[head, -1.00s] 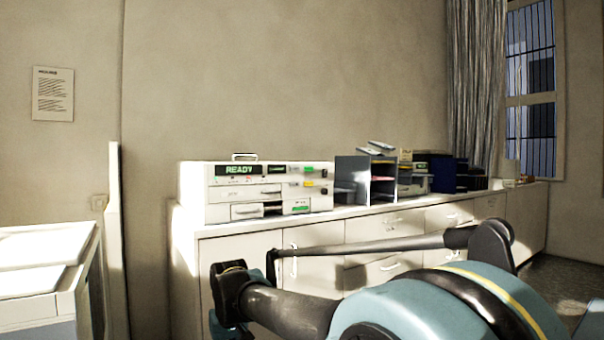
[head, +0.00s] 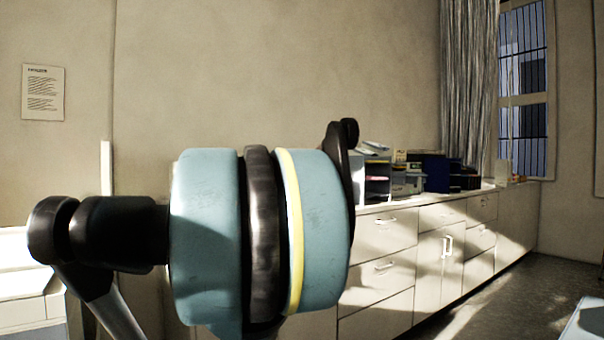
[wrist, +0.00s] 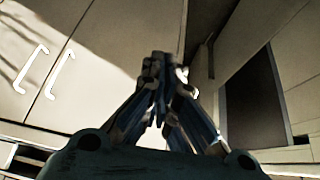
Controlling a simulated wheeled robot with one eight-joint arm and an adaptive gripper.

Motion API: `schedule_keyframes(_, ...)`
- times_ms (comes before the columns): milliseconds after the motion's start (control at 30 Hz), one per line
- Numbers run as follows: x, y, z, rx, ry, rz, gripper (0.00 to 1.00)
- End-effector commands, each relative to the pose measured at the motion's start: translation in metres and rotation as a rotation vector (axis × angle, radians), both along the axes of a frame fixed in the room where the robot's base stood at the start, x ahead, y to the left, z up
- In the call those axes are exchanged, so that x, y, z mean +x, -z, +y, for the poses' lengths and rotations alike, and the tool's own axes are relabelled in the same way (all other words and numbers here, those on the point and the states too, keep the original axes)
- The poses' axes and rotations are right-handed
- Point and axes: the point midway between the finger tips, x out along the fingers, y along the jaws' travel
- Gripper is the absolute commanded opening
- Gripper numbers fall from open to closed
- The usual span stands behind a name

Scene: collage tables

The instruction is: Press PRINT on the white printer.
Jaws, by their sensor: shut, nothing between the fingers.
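The white printer is hidden in the head view now, behind my large blue and black arm joint. Its PRINT button cannot be seen. My gripper (wrist: 160,72) shows in the wrist view with its fingers drawn together and nothing between them. It is in front of pale cabinet fronts, and no printer shows in that view. My gripper does not show in the head view.
A long white cabinet counter (head: 400,240) runs along the wall to the right. Desk organisers and a dark blue box (head: 428,170) stand on it. The wrist view shows cabinet handles (wrist: 32,70) and a dark opening (wrist: 252,105). A white unit (head: 22,300) stands at left.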

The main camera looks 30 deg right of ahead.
Motion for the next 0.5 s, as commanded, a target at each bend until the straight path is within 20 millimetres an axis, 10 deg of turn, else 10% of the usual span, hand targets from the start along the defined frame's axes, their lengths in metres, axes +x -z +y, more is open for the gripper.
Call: schedule_keyframes(500,0.151,-0.163,-0.193,-0.212,0.124,-0.343,0.00)
